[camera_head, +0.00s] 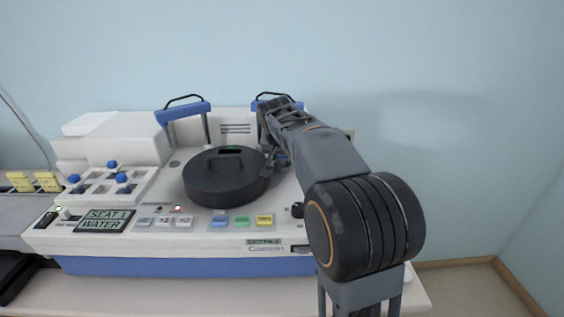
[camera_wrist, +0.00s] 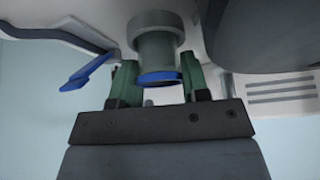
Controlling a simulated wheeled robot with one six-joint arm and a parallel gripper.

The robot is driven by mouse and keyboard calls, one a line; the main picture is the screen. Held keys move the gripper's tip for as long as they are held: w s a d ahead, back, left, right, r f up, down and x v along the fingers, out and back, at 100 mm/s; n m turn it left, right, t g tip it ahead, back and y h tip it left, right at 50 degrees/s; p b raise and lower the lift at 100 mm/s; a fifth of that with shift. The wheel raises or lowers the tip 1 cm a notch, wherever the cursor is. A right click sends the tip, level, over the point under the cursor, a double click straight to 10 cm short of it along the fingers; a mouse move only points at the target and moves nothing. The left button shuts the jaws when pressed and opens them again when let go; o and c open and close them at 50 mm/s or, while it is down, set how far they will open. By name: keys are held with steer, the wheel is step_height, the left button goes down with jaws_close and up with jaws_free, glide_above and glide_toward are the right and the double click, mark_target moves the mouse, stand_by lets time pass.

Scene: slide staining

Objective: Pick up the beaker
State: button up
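A grey-green cylinder with a blue rim, which looks like the beaker (camera_wrist: 157,52), is in the upper middle of the wrist view. The two green fingers of my gripper (camera_wrist: 159,72) stand on either side of it, close to its walls. I cannot tell whether they touch it or leave a small gap. In the head view my gripper (camera_head: 273,158) reaches down beside the right of the black round lid, and the beaker is mostly hidden by my arm there.
The black lid (camera_head: 226,180) with its handle is close to my gripper; its dark side (camera_wrist: 265,35) fills the upper right of the wrist view. Two blue-topped handles stand behind, the left one (camera_head: 183,109) clear. A blue-knobbed rack (camera_head: 100,187) and coloured buttons (camera_head: 241,221) are further left and front.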

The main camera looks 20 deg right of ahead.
steer(key=c, duration=0.4)
steer(key=shift+c, duration=0.2)
